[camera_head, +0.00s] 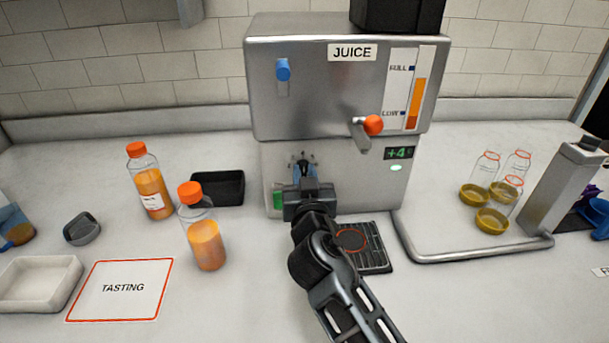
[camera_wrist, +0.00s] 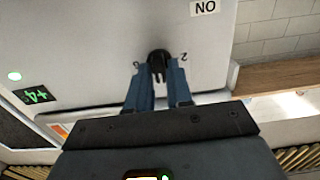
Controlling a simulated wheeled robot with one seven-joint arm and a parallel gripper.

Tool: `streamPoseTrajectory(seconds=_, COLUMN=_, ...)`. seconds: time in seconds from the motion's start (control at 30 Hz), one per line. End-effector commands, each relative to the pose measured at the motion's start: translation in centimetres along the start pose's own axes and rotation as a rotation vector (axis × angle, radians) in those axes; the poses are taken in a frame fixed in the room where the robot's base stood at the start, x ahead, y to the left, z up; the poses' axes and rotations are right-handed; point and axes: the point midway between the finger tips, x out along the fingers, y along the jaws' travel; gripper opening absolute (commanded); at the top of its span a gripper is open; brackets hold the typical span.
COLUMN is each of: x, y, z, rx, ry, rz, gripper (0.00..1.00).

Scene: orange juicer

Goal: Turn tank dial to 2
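The small black tank dial (camera_wrist: 158,57) is on the front of the steel juice machine (camera_head: 262,95). In the wrist view, small marks stand on both sides of it; the right one (camera_wrist: 184,56) looks like a 2. The left mark is too small to read surely. My gripper (camera_wrist: 159,78) is at the dial, its two blue fingers close together on either side of the dial's narrow grip. Its pointing direction is partly hidden by the fingers. In the head view, my gripper (camera_head: 306,172) reaches the machine's lower front and covers most of the dial.
An orange-knobbed lever (camera_head: 373,125) and a "+4" display (camera_head: 399,153) are right of my gripper. A drip grate (camera_head: 373,262) lies below. Two juice bottles (camera_head: 150,182) (camera_head: 206,243) and a black tray (camera_head: 217,188) stand left. A metal rail (camera_head: 480,253) runs right.

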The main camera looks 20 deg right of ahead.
Motion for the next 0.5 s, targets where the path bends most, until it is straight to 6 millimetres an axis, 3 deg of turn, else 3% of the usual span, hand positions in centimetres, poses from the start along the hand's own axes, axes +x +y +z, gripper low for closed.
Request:
streamPoseTrajectory(seconds=0.2, x=-0.02, y=-0.01, z=0.00, rx=0.000, ry=0.000, rz=0.000, gripper=0.00)
streamPoseTrajectory(seconds=0.5, x=-0.02, y=-0.01, z=0.01, rx=-0.004, ry=0.000, rz=0.000, gripper=0.00)
